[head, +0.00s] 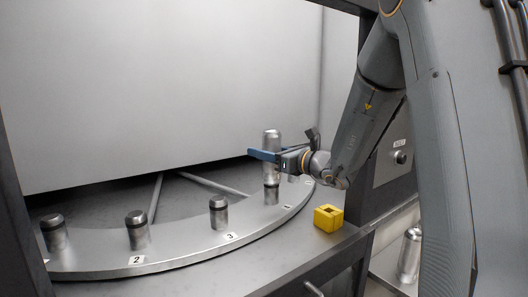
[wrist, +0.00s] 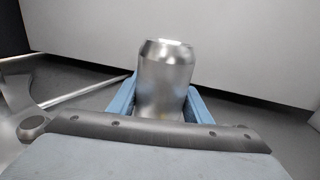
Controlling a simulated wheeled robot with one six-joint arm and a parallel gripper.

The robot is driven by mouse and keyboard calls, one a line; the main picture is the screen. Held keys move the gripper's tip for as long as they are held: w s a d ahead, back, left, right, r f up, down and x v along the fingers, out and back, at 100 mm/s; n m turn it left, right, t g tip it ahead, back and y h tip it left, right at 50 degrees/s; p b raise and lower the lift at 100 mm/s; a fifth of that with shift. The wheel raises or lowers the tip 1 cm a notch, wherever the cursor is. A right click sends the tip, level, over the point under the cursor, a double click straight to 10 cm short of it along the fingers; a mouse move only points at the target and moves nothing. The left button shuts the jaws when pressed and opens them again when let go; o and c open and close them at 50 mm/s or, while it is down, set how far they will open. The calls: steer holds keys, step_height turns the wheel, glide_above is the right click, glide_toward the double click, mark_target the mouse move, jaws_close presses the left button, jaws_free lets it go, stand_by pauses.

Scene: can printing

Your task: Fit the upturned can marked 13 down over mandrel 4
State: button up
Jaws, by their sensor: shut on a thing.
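My gripper (head: 268,156) is shut around a silver can (head: 271,139), held upright with its narrowed end up; no number is readable on it. In the wrist view the can (wrist: 165,85) stands between the blue fingers. Mandrel 4 (head: 271,197) is directly below the can in the head view, by the label 4 on the ring. The can's lower end meets the mandrel's dark band in the picture. I cannot tell whether its rim is just above the mandrel or a little over its top.
Mandrel 3 (head: 219,213) and mandrel 2 (head: 137,230) stand bare to the left on the curved metal ring (head: 185,252). A yellow block (head: 328,218) sits on the ledge right of the ring. Another silver can (head: 410,254) stands at lower right. A pale panel (head: 160,90) rises behind.

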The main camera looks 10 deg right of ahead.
mark_target(279, 176)
steer(key=shift+f+b, duration=2.8)
steer(key=shift+f, duration=0.6)
steer(key=o, duration=1.1)
steer(key=shift+c, duration=0.2)
steer(key=shift+b+v, duration=0.9)
steer(key=shift+v, duration=3)
